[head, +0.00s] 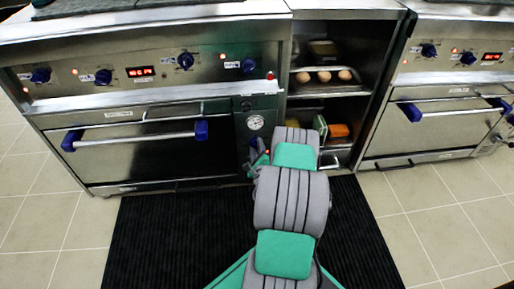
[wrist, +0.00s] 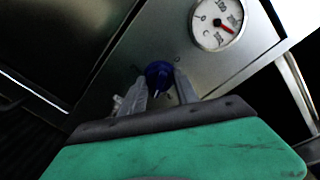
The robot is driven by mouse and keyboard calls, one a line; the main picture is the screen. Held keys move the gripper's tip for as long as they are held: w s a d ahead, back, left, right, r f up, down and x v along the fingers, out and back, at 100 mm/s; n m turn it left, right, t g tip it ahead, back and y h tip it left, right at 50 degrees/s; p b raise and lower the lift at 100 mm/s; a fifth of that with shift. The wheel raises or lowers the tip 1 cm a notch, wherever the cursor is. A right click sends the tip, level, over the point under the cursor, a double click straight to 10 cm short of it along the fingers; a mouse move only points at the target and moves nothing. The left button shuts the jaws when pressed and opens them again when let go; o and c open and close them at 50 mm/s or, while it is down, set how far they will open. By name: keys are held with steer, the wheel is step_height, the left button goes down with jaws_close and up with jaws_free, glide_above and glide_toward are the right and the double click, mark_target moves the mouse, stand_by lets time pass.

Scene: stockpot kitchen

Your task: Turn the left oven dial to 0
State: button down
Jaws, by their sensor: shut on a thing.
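In the wrist view a blue dial (wrist: 158,72) sits on the steel panel just below a round gauge. A light pointer mark shows on the dial's lower side. My gripper (wrist: 160,88) has one finger on each side of this dial and is shut on it. The gauge (wrist: 218,22) has a red needle and printed numbers. In the head view the gauge (head: 255,122) is on the narrow panel right of the left oven (head: 150,150), and the dial below it is mostly hidden by my arm. My gripper (head: 256,158) reaches that panel.
Several blue knobs, one here (head: 185,60), line the upper panel of the left stove. The oven's long handle (head: 135,138) lies left of my gripper. An open shelf (head: 330,88) with eggs stands right of the panel. A black mat (head: 165,235) covers the floor.

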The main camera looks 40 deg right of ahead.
steer(key=n, duration=0.4)
steer(key=shift+w, duration=0.1)
steer(key=n, duration=0.3)
steer(key=shift+a+n+h, duration=0.1)
steer(key=shift+n+h, duration=0.3)
steer(key=n+p, duration=0.1)
steer(key=n, duration=0.2)
steer(key=n+p, duration=0.2)
steer(key=n, duration=0.2)
steer(key=shift+n+h, duration=0.3)
steer(key=shift+h, duration=0.1)
steer(key=n, duration=0.3)
steer(key=shift+f+n, duration=0.2)
steer(key=shift+n, duration=0.1)
steer(key=n+b, duration=0.1)
steer(key=n, duration=0.2)
steer(key=shift+f+n, duration=0.1)
steer(key=shift+n, duration=0.2)
steer(key=n+b, duration=0.1)
steer(key=n, duration=0.3)
steer(key=shift+n+b, duration=0.35)
steer(key=shift+n, duration=0.05)
steer(key=shift+n+t+b, duration=0.4)
steer(key=shift+n+b, duration=0.15)
steer(key=shift+n, duration=1.25)
